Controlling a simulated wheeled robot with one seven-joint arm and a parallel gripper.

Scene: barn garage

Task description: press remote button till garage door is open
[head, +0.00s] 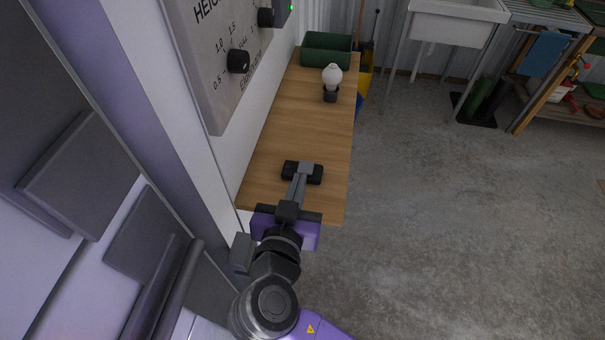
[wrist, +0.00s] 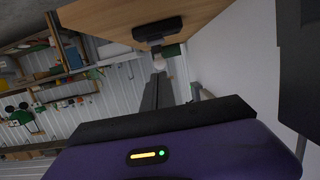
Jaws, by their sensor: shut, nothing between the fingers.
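The remote (head: 316,174) is a small dark block lying on the near part of the wooden table. It also shows near the top of the wrist view (wrist: 170,26). My gripper (head: 301,172) is shut and empty, its grey fingers pointing along the table. In the head view the fingertips overlap the middle of the remote. In the wrist view the closed fingers (wrist: 158,78) end just below it. I cannot tell whether they touch it. The remote's button is not clearly distinguishable. I cannot identify the garage door in either view.
The wooden table (head: 290,115) runs along the white wall, holding a light bulb in a dark base (head: 331,82) and a green bin (head: 327,49). A grey height panel (head: 215,60) overhangs its left side. A white sink (head: 458,22) stands beyond. Concrete floor (head: 450,220) is clear right.

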